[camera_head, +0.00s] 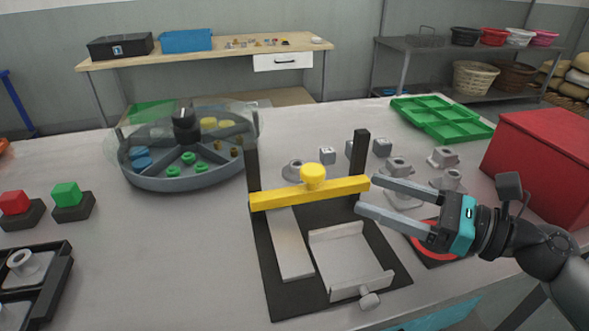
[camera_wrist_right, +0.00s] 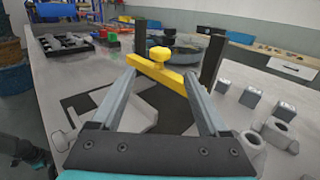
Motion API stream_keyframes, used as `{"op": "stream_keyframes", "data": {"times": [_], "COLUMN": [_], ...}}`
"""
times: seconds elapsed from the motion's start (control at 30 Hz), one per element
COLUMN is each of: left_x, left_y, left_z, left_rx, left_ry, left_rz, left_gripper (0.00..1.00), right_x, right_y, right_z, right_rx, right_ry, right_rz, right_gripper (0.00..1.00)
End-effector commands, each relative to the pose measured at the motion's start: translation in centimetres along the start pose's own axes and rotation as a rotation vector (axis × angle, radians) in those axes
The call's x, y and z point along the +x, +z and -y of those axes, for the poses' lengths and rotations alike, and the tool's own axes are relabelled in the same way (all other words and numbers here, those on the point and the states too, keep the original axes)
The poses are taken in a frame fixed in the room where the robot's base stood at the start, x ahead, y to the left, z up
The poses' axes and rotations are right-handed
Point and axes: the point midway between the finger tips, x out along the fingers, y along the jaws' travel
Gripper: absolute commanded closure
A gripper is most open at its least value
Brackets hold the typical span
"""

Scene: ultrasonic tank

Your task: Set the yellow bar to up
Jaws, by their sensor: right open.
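The yellow bar (camera_head: 278,195) with a round yellow knob (camera_head: 313,175) on top spans two dark posts (camera_head: 361,152) on a black base plate (camera_head: 272,265). It stands raised above the plate. My right gripper (camera_head: 365,196) is open at the bar's right end, with its two fingers pointing left toward it. In the right wrist view the yellow bar (camera_wrist_right: 152,70) lies beyond and between the open fingertips. I cannot tell whether a finger touches it. My left gripper is not in view.
A white tray-like fixture (camera_head: 350,258) and a flat white strip (camera_head: 290,243) sit on the plate. A round compartment tray (camera_head: 183,180) stands left. Grey fittings (camera_head: 398,166) stand behind my right gripper, a red box (camera_head: 545,160) to its right.

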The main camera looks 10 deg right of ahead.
Motion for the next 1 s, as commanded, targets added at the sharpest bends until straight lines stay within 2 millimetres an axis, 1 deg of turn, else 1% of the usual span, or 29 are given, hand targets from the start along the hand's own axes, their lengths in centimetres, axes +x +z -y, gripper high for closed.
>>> {"op": "stream_keyframes", "data": {"times": [0.4,0.63,0.7,0.83,1.0], "left_x": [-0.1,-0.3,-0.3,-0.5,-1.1], "left_y": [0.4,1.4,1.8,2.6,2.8], "left_z": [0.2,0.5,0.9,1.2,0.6], "left_rx": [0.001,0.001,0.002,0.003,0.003], "left_ry": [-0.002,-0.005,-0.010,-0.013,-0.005], "left_rz": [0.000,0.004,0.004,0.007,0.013], "left_gripper": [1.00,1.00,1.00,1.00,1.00], "right_x": [4.8,7.3,8.1,9.7,11.7], "right_y": [0.2,0.3,0.3,0.3,0.3], "right_z": [0.0,0.0,0.0,0.0,0.1], "right_rx": [-0.003,-0.003,-0.001,-0.002,-0.001], "right_ry": [0.001,0.000,0.000,0.000,-0.002], "right_rz": [0.002,0.002,0.002,0.003,0.004], "right_gripper": [0.22,0.22,0.22,0.22,0.22]}}
